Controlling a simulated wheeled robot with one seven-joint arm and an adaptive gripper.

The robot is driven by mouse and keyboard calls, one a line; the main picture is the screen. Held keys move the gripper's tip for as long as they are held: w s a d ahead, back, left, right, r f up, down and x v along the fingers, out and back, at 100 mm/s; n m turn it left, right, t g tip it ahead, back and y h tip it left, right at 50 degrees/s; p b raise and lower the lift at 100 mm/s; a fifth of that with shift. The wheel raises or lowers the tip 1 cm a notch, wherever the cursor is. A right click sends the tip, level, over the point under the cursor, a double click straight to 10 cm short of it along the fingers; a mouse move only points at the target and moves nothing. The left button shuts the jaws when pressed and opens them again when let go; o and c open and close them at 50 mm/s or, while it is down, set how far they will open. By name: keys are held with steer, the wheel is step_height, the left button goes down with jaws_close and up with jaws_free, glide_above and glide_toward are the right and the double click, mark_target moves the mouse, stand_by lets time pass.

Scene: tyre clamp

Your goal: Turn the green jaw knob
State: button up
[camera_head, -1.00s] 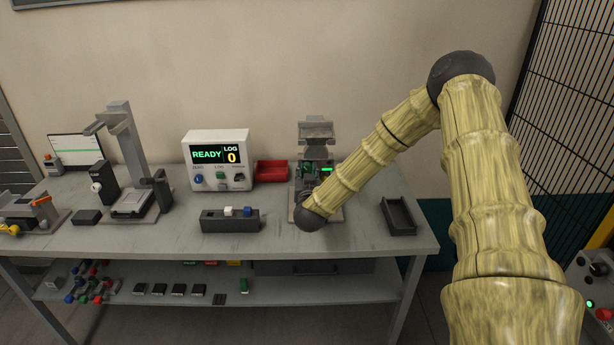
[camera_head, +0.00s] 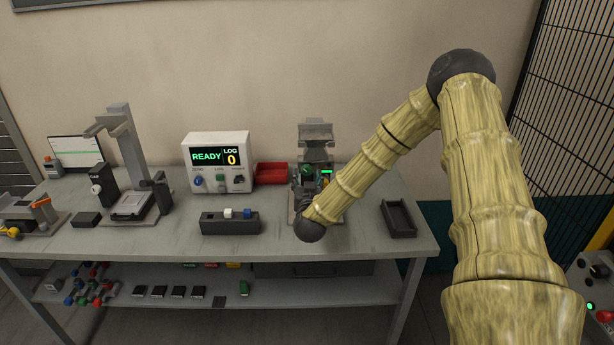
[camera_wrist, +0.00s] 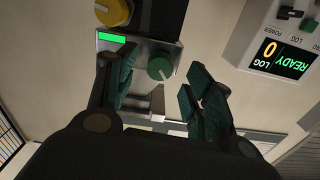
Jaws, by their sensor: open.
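The green jaw knob (camera_wrist: 160,68) shows in the wrist view on a pale plate of the clamp fixture, and it also shows in the head view (camera_head: 307,170), partly hidden. My gripper (camera_wrist: 158,88) is open and empty in the wrist view, with one dark green finger on each side of the knob's position in the picture. The fingers do not visibly touch the knob. A bright green indicator (camera_wrist: 113,37) and a yellow knob (camera_wrist: 114,11) are on the same fixture. In the head view my arm hides much of the fixture (camera_head: 316,133).
A READY/LOG display box (camera_head: 218,160) stands left of the fixture, with a red bin (camera_head: 271,173) between them. A dark block with white and blue buttons (camera_head: 230,222) lies in front. A black tray (camera_head: 398,218) lies to the right. Bench space between them is clear.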

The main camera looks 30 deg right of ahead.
steer(key=v, duration=0.9)
